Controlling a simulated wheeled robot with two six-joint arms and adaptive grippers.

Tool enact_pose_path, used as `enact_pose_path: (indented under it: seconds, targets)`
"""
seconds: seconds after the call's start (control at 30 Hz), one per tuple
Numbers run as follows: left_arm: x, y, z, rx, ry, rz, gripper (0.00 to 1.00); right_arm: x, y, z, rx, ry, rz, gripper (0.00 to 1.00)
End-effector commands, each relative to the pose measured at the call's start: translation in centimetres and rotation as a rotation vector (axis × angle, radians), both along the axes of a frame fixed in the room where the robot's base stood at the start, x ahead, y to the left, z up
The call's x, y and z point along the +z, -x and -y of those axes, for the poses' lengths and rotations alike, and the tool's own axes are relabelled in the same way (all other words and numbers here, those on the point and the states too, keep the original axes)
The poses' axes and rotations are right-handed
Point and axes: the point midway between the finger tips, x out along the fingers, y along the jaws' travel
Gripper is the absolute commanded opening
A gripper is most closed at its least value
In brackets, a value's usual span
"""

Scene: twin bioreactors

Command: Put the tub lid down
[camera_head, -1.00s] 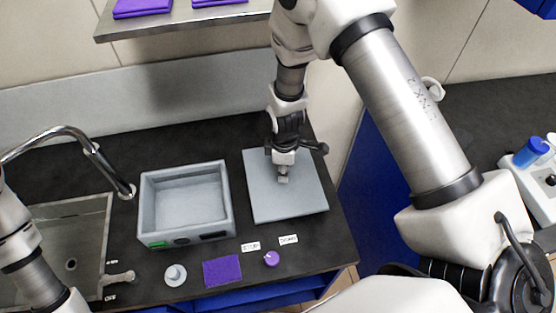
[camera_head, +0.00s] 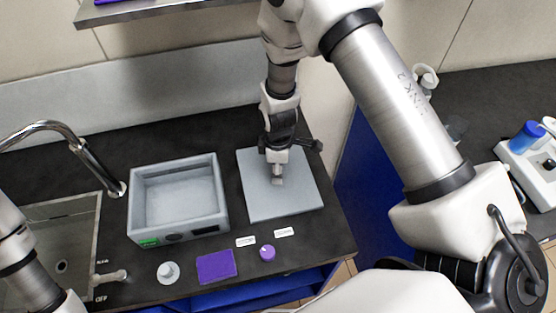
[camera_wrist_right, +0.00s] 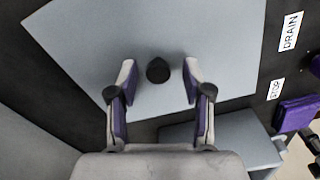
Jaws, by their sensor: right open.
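The tub lid (camera_head: 302,195) is a flat grey square plate lying on the dark counter, just right of the open grey tub (camera_head: 224,216). In the right wrist view the lid (camera_wrist_right: 215,35) fills the upper middle, with a short black knob (camera_wrist_right: 158,70) on it. My right gripper (camera_head: 277,181) is over the lid in the head view. In the wrist view its purple-padded fingers (camera_wrist_right: 158,82) are open, one each side of the knob, with gaps to both. My left arm shows at the lower left; its gripper is outside the picture.
A sink (camera_head: 60,240) with a curved tap (camera_head: 85,155) lies left of the tub. In front are a grey knob (camera_head: 168,271), a purple pad (camera_head: 216,266), a purple knob (camera_head: 267,253) and small labels (camera_head: 285,232). A shelf (camera_head: 150,10) hangs above.

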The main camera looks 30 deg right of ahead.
Motion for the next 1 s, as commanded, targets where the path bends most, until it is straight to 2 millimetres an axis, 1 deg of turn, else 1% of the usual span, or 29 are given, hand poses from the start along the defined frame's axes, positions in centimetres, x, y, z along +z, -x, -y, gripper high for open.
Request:
enact_pose_path:
  seconds: [0.07, 0.17, 0.3, 0.4, 0.5, 0.63, 1.0]
  targets:
    - [-0.6, 0.0, 0.0, 0.0, 0.0, 0.0, 0.4, 1.0, -0.1, 0.0, 0.0, 0.0, 0.004, 0.5]
    - [-1.3, 0.0, 0.0, 0.0, 0.0, 0.0, 0.4, 3.2, -0.2, 0.0, 0.001, 0.001, 0.007, 0.5]
    - [-2.2, 0.0, 0.0, 0.0, 0.0, 0.0, 0.4, 6.9, -0.1, 0.0, 0.0, 0.001, 0.007, 0.5]
    - [-2.6, 0.0, 0.0, 0.0, 0.0, 0.0, 0.4, 9.2, -0.1, 0.0, 0.0, 0.0, 0.006, 0.5]
    - [-2.8, 0.0, 0.0, 0.0, 0.0, 0.0, 0.4, 10.7, -0.1, 0.0, 0.001, 0.001, 0.003, 0.5]
    - [-2.8, 0.0, 0.0, 0.0, 0.0, 0.0, 0.4, 11.5, 0.0, 0.0, 0.0, 0.001, 0.001, 0.5]
    - [-2.8, 0.0, 0.0, 0.0, 0.0, 0.0, 0.4, 11.5, 0.0, 0.0, 0.0, 0.0, 0.0, 0.5]
